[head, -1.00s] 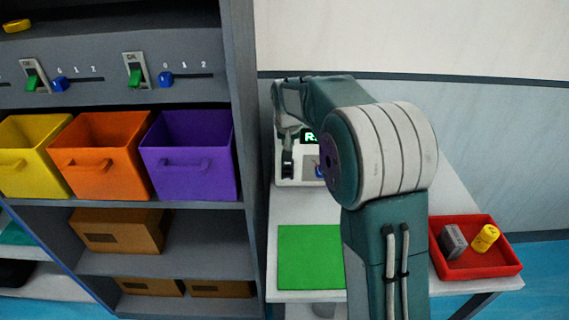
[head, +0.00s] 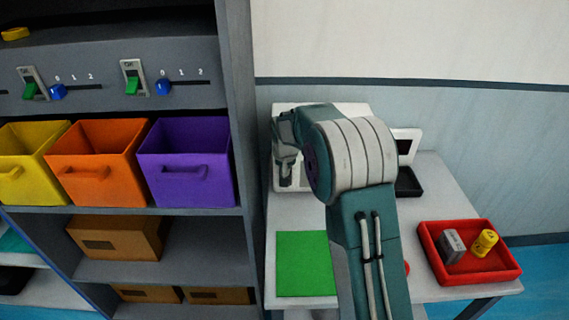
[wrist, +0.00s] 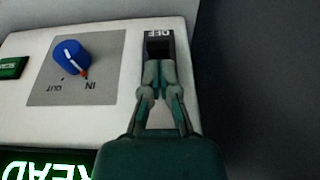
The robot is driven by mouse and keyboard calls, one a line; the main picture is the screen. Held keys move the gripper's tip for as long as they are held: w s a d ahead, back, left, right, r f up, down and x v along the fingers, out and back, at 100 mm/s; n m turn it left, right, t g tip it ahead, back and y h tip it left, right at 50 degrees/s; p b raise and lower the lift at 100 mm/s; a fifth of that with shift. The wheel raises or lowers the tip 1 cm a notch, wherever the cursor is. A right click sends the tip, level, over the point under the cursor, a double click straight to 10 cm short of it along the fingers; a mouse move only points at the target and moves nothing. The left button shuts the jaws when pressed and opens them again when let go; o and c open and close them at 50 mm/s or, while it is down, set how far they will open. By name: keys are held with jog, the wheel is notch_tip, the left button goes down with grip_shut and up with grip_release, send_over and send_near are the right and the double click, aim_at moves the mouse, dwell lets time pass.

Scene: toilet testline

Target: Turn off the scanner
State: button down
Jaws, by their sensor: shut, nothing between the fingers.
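The scanner (wrist: 118,35) is a white box standing at the back of the table; in the head view its top (head: 345,108) shows behind my arm. In the wrist view it has a blue knob (wrist: 72,57) marked IN and OUT, a green button (wrist: 12,67) and a lit green READ display (wrist: 45,165). A dark switch slot (wrist: 158,46) has an OFF label at its far end. My gripper (wrist: 159,72) is shut and empty, its fingertips over the slot. They cover its near part, so I cannot tell whether they touch the switch.
A green mat (head: 302,264) lies at the table's front left. A red tray (head: 470,274) with a grey block and a yellow cylinder is at the right. A black tray (head: 408,183) sits behind my arm. A shelf with coloured bins (head: 187,165) stands left.

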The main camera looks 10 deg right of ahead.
jog(key=shift+w+f, duration=0.1)
jog(key=shift+f, duration=0.25)
jog(key=shift+s+f+t, duration=0.2)
jog(key=shift+s+t, duration=0.2)
jog(key=shift+t, duration=0.5)
dwell(0.3)
jog(key=shift+s+a+f+t+h, duration=0.15)
jog(key=shift+s+f+t, duration=0.1)
jog(key=shift+s+f, duration=0.25)
jog(key=shift+s+a+f+t+h, duration=0.15)
jog(key=shift+s+f+t, duration=0.1)
jog(key=shift+f, duration=0.3)
jog(key=shift+w+d, duration=0.1)
jog(key=shift+w+d+r, duration=0.15)
jog(key=shift+w+r, duration=0.25)
jog(key=shift+w, duration=0.2)
